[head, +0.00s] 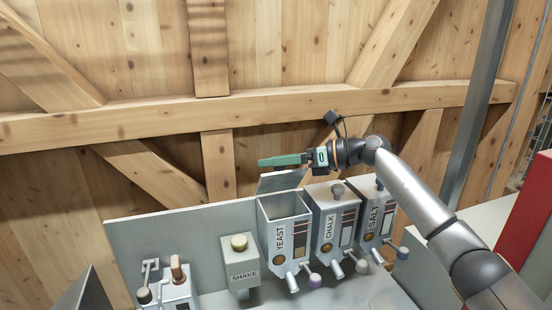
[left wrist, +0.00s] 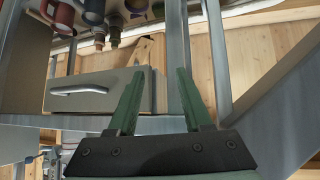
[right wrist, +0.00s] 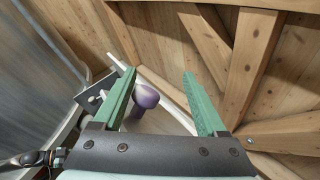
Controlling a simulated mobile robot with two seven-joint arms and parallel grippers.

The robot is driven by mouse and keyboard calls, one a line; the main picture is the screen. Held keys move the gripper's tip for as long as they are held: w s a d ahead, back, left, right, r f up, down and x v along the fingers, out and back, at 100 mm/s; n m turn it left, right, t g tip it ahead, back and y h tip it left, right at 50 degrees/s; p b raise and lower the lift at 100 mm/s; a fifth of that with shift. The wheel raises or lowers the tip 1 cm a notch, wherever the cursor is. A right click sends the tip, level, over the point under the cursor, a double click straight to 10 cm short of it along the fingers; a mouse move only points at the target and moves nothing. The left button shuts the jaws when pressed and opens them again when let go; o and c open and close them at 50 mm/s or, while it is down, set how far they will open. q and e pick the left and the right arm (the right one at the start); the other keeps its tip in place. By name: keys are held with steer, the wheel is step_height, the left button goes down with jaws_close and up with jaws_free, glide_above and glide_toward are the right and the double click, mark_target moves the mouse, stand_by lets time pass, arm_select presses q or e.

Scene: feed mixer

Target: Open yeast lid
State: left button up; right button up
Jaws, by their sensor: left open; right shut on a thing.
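The yeast bin (head: 285,230) is a grey box labelled YEAST in the head view, and its top is open. Its grey lid (head: 282,182) is tilted up at the back. My right gripper (head: 280,161) is just above the raised lid. In the right wrist view a purple knob (right wrist: 148,97) on a grey plate sits between the fingers (right wrist: 160,75), close to the left finger. My left gripper (left wrist: 160,75) is open and empty in the left wrist view, out of the head view.
The chalk bin (head: 334,220) and salt bin (head: 376,220), both with lids down, stand right of yeast. A shake box (head: 240,272) is on the left. A wooden wall rises behind. A handled drawer front (left wrist: 90,90) is near my left gripper.

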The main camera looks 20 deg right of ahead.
steer(key=shift+f, duration=0.15)
steer(key=shift+s+d+r+p, duration=0.15)
steer(key=shift+d+r, duration=0.25)
steer(key=shift+d, duration=0.2)
steer(key=shift+s+d+r+p, duration=0.15)
steer(key=shift+d+r, duration=0.2)
steer(key=shift+d, duration=0.2)
steer(key=shift+s+d+r, duration=0.15)
steer(key=shift+d+r, duration=0.1)
steer(key=shift+d, duration=0.2)
steer(key=shift+s+d+r, duration=0.15)
steer(key=shift+d+r, duration=0.05)
steer(key=shift+d, duration=0.2)
steer(key=shift+s+d+r+p, duration=0.3)
steer(key=shift+d+r, duration=0.15)
steer(key=shift+d, duration=0.15)
steer(key=s+d+r+p, duration=0.2)
steer(key=d+r, duration=0.2)
steer(key=d, duration=0.2)
steer(key=shift+s+d, duration=0.3)
